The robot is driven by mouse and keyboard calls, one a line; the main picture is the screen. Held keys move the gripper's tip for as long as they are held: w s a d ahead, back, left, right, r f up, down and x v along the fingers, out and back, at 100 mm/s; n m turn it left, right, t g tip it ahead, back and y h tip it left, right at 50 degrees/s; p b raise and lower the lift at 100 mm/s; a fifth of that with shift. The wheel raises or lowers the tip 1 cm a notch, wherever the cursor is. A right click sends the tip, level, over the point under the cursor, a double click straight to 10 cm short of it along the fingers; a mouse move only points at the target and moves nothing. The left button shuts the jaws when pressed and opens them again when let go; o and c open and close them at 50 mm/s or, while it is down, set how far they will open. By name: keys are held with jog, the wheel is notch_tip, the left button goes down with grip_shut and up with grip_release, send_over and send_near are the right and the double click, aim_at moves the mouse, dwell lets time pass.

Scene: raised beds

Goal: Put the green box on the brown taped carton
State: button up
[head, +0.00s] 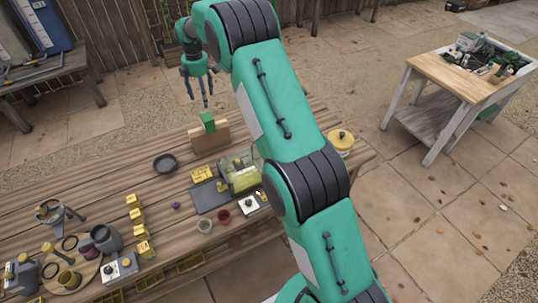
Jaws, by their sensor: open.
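A small green box (208,122) shows at the far edge of the wooden table, at the top of a tan-brown block (210,139) that looks like the brown carton. The green box seems to rest on it, though I cannot tell contact for sure, and no tape is clear at this size. My gripper (200,99) hangs just above and a little left of the green box in the picture. Its fingers point down, spread open and empty, and it appears apart from the box.
The plank table (150,199) holds a black pan (165,163), a dark tray (209,197), several yellow-labelled items and a round wooden board (72,274) with pots. A potting bench (445,76) stands at right. My arm hides part of the table's right side.

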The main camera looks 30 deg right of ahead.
jog(key=s+r+m+t, duration=0.1)
jog(key=s+r+m, duration=0.1)
jog(key=s+r, duration=0.5)
jog(key=s+r+m, duration=0.2)
jog(key=s+r, duration=0.3)
jog(key=r, duration=0.4)
jog(key=s+a+r+m+t, duration=0.1)
jog(key=s+r+m, duration=0.1)
jog(key=s+r, duration=0.5)
jog(key=s+r+m+t, duration=0.15)
jog(key=s+r, duration=0.25)
jog(key=s, duration=0.6)
jog(key=s+f+m+t, duration=0.1)
jog(key=s+m, duration=0.8)
jog(key=s, duration=2.3)
notch_tip(320, 180, down, 2)
jog(key=shift+s+a+f+t, duration=0.2)
jog(key=shift+a+f+t, duration=0.05)
jog(key=shift+a+t, duration=0.15)
jog(key=shift+f, duration=0.1)
notch_tip(320, 180, down, 8)
jog(key=b, duration=0.8)
jog(key=shift+f+b, duration=0.15)
jog(key=shift+b, duration=0.15)
